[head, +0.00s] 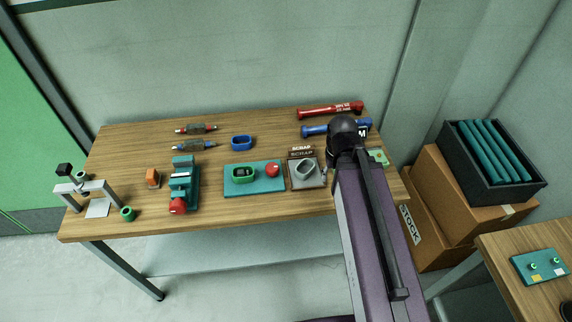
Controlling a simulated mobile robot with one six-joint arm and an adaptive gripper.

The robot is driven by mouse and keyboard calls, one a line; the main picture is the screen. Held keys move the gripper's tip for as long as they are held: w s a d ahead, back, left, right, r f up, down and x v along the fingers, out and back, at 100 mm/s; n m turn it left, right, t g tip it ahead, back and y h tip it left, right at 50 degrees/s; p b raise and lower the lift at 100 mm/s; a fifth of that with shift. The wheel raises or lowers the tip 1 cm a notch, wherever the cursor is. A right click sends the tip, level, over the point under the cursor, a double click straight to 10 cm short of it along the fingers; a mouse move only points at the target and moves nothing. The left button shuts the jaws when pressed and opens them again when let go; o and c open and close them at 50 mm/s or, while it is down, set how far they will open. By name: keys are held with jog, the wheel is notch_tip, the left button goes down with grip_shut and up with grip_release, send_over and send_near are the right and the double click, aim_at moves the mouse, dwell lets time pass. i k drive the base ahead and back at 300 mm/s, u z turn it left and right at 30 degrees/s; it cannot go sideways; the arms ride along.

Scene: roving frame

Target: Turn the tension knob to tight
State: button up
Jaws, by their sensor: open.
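No label in the head view names a tension knob, so I cannot tell for sure which part it is. A red knob (178,206) sits at the front end of a teal vise-like device (184,172). Another red round knob (272,169) is on a teal board (240,187), to the right of a green oval ring (243,174). My arm reaches up over the wooden table's right part and ends in a black joint. My gripper's fingers do not show.
Cardboard boxes (440,195) with a dark crate (462,160) stand at right.

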aim_at(273, 169)
jog(key=z, duration=0.5)
jog(key=k, duration=1.2)
jog(key=u, duration=0.65)
jog(key=i, duration=1)
